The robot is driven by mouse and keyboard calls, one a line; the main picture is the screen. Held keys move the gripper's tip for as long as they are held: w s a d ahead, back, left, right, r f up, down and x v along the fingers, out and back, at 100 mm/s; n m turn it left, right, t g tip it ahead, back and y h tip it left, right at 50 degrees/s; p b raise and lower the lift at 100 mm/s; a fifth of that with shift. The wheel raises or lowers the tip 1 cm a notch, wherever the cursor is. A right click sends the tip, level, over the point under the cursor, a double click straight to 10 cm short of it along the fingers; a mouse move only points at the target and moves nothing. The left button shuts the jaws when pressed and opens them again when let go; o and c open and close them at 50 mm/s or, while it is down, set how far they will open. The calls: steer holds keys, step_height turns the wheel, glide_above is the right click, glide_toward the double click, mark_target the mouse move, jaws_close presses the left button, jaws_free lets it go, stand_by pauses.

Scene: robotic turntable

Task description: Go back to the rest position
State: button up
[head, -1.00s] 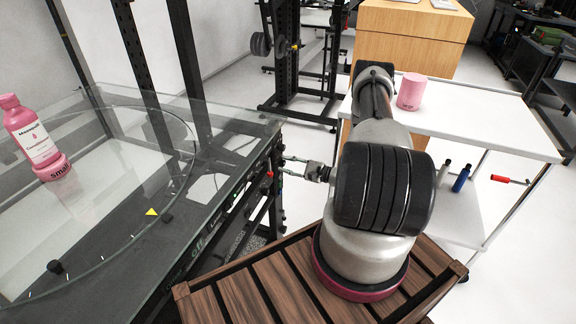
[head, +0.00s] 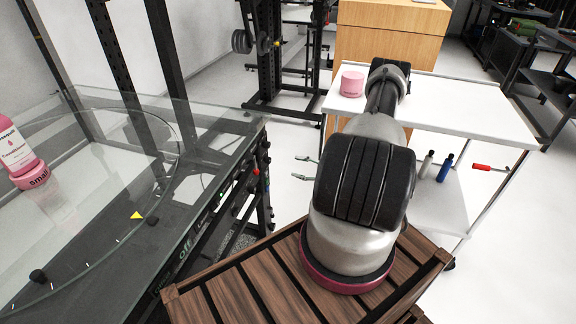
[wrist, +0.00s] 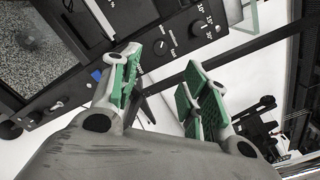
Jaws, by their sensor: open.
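My gripper (head: 306,168) shows in the head view as two fingertips just left of my arm, between the glass turntable table and the white cart. The rest of it is hidden behind my arm. In the wrist view my gripper (wrist: 157,92) is open, its green-padded fingers apart with nothing between them. My arm rises from the wooden slatted base in the head view.
A white cart (head: 440,105) carries a pink container (head: 352,84). The turntable's control panel (wrist: 190,40) is close to the fingers in the wrist view.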

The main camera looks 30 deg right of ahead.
steer(key=shift+s+d, duration=0.35)
steer(key=shift+s, duration=0.15)
